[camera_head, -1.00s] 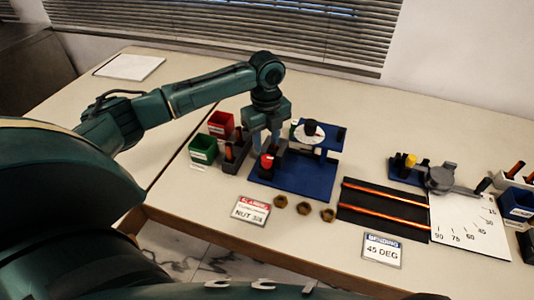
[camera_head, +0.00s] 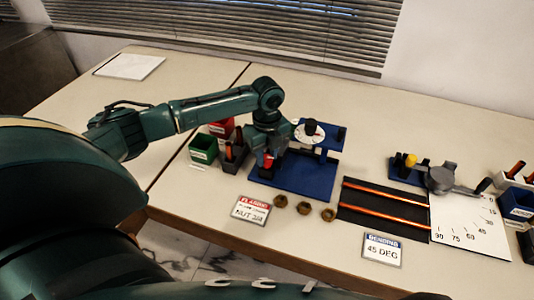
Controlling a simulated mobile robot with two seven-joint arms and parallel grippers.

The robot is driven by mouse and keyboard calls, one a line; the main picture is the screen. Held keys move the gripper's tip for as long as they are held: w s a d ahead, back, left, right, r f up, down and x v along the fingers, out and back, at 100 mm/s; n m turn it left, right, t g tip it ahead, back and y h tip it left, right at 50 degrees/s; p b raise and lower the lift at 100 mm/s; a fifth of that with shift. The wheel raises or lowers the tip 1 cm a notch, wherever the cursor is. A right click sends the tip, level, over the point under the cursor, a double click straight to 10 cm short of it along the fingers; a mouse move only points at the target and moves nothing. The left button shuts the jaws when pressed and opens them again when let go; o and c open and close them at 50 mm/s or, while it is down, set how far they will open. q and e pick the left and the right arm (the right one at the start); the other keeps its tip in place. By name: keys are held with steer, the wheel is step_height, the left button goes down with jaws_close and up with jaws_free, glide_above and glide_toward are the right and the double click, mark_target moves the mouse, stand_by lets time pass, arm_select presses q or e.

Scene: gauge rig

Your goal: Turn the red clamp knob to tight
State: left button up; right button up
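The red clamp knob (camera_head: 267,161) stands at the left end of the blue base plate (camera_head: 310,181). My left gripper (camera_head: 264,158) points down over the knob, with its fingers around or right beside it. The fingers partly hide the knob, and I cannot tell whether they touch it. A white dial with a black knob (camera_head: 311,126) stands on the blue rig behind and to the right. My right gripper does not show.
Green (camera_head: 203,149) and red (camera_head: 221,128) bins and a grey tool holder (camera_head: 234,156) stand close left of the gripper. Brass nuts (camera_head: 304,208) and a "NUT 3/8" sign (camera_head: 251,210) lie in front. Copper rods (camera_head: 385,207) lie on a black mat to the right.

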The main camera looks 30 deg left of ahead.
mark_target(267, 158)
arm_select(q)
steer(key=shift+c, duration=0.9)
steer(key=shift+r+p, duration=0.15)
steer(key=shift+p, duration=0.2)
steer(key=shift+m+p, duration=0.35)
steer(key=shift+m, duration=0.45)
steer(key=o, duration=0.7)
step_height(267, 158, up, 13)
